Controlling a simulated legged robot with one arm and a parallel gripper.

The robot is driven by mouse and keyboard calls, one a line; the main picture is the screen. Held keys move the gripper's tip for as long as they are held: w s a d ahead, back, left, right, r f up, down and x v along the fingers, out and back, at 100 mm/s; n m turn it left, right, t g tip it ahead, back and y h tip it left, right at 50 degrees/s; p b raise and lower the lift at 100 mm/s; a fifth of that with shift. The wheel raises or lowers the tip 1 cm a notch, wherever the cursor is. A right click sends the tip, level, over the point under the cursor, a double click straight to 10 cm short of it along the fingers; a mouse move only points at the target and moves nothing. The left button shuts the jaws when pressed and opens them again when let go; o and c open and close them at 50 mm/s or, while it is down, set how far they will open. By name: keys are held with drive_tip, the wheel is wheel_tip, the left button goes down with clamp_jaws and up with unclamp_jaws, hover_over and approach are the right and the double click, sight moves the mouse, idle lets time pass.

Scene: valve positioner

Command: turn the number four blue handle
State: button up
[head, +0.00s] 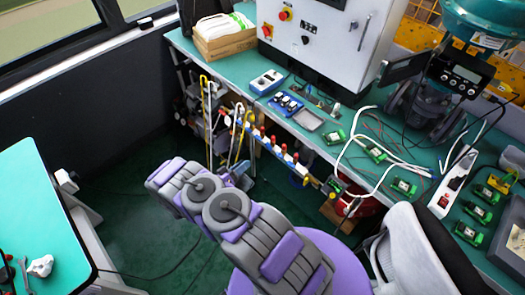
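A row of small handles and fittings in red, white, yellow and some blue (272,140) runs along a slanting bar below the front edge of the green workbench. The parts are too small to read numbers, so I cannot tell which blue handle is number four. My purple and grey arm rises from the bottom centre toward the left, in front of and below this row. I cannot make out my gripper's fingers; they are out of sight or hidden by the arm links. Nothing of mine visibly touches the handles.
The green workbench (322,149) carries a grey control cabinet (312,40), a cardboard box (224,42), loose cables and several small green modules. White and yellow hoses hang left of the handles. A chair back (415,250) stands lower right. Another green table (40,215) is at left. Dark floor lies between.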

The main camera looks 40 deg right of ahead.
sight(269, 147)
drive_tip(key=d+b, duration=0.2)
drive_tip(key=d, duration=1)
drive_tip(key=shift+w, duration=0.45)
clamp_jaws()
